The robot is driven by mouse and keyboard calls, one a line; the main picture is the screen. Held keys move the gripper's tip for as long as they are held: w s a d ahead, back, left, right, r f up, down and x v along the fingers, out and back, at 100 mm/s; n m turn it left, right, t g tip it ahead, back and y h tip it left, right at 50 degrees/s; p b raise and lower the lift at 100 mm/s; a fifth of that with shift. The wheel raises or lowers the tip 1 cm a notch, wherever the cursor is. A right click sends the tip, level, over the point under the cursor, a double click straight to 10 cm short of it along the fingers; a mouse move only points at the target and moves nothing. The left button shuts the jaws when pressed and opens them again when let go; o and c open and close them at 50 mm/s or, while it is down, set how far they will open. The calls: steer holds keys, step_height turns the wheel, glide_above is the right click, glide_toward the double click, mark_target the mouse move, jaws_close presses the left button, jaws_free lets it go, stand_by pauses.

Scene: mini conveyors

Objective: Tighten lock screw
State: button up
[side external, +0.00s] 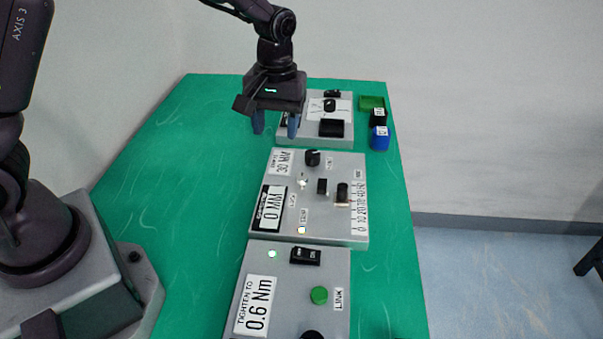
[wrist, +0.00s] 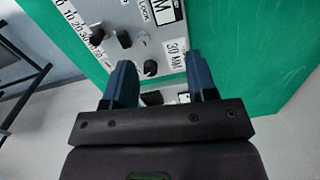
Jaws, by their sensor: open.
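The middle grey panel (side external: 330,225) carries a small bright silver screw (side external: 303,183) next to a label that reads LOCK in the wrist view. The screw also shows in the wrist view (wrist: 144,38), beyond my fingertips. A black knob (side external: 312,158), a black block (side external: 322,186) and a slider (side external: 342,192) share this panel. A display (side external: 270,207) there reads 0 MM, and a label (side external: 283,163) reads 30 MM. My gripper (side external: 275,128) is open and empty, fingers pointing down, above the table near the far panel. It shows in the wrist view (wrist: 159,75).
The near panel (side external: 290,265) has a TIGHTEN TO 0.6 Nm label (side external: 257,305), a black switch (side external: 305,256) and a green button (side external: 319,295). The far panel (side external: 342,112) is partly behind my gripper. Blue (side external: 379,138) and green (side external: 372,103) bins stand right.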

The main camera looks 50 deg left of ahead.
mark_target(302, 175)
steer(key=w+f+n, duration=0.2)
steer(key=w+n, duration=0.4)
steer(key=shift+t, duration=0.3)
step_height(302, 175, down, 13)
steer(key=shift+a+f, duration=0.1)
steer(key=shift+f, duration=0.05)
steer(key=c, duration=0.9)
